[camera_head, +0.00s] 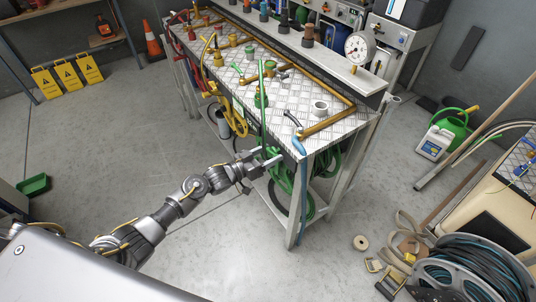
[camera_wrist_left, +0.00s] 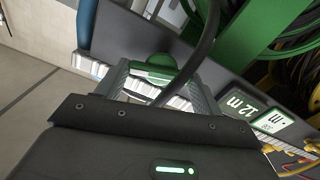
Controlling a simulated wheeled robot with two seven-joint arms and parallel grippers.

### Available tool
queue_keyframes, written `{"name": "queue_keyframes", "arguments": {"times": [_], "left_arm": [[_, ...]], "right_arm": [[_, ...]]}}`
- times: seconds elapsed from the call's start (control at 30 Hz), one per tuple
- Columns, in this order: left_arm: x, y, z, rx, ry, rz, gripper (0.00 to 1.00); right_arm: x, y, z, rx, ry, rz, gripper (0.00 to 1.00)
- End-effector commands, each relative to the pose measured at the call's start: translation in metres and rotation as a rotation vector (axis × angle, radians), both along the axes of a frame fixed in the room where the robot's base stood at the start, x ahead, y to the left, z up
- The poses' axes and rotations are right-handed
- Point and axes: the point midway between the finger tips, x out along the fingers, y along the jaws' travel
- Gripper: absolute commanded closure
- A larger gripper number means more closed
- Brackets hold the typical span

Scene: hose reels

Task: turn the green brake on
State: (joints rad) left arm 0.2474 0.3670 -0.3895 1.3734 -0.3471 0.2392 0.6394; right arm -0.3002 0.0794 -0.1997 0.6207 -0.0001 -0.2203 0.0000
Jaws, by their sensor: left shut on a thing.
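My left gripper (camera_head: 272,157) reaches the front side of the metal-topped bench, near the green hose (camera_head: 285,182) that hangs below the top. In the left wrist view its two fingers (camera_wrist_left: 160,84) are shut on a green piece (camera_wrist_left: 153,70), which I take to be the green brake. Only part of this piece shows between the fingers. A dark hose or cable crosses in front of the right finger. In the head view the brake is too small and covered to make out. My right gripper is not in view.
The bench (camera_head: 334,132) carries brass pipes, valves and a gauge (camera_head: 360,47). A blue hose (camera_head: 299,146) hangs close to the right of my gripper. Label plates (camera_wrist_left: 240,105) sit right of the fingers. A large reel (camera_head: 470,268) stands at bottom right.

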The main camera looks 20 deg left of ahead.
Motion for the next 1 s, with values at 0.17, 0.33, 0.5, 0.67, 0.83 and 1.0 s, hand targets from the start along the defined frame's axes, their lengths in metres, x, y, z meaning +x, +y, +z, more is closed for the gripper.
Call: {"name": "queue_keyframes", "arguments": {"times": [0.17, 0.33, 0.5, 0.67, 0.83, 1.0], "left_arm": [[0.000, 0.000, -0.002, 0.094, -0.077, 0.000, 0.56], [-0.001, 0.000, -0.001, 0.205, -0.170, 0.000, 0.56], [-0.001, -0.001, 0.000, 0.222, -0.183, 0.000, 0.55], [-0.001, -0.001, 0.000, 0.222, -0.183, 0.000, 0.30], [-0.001, -0.001, 0.000, 0.221, -0.182, 0.000, 0.11], [-0.001, -0.001, 0.000, 0.220, -0.183, 0.000, 0.11]], "right_arm": [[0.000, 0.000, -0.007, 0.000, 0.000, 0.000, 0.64], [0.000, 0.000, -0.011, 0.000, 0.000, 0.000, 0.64], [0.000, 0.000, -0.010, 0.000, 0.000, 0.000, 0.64], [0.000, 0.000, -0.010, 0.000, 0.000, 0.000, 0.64], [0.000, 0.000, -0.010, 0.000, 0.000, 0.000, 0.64], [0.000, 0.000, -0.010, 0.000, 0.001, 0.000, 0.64]]}}
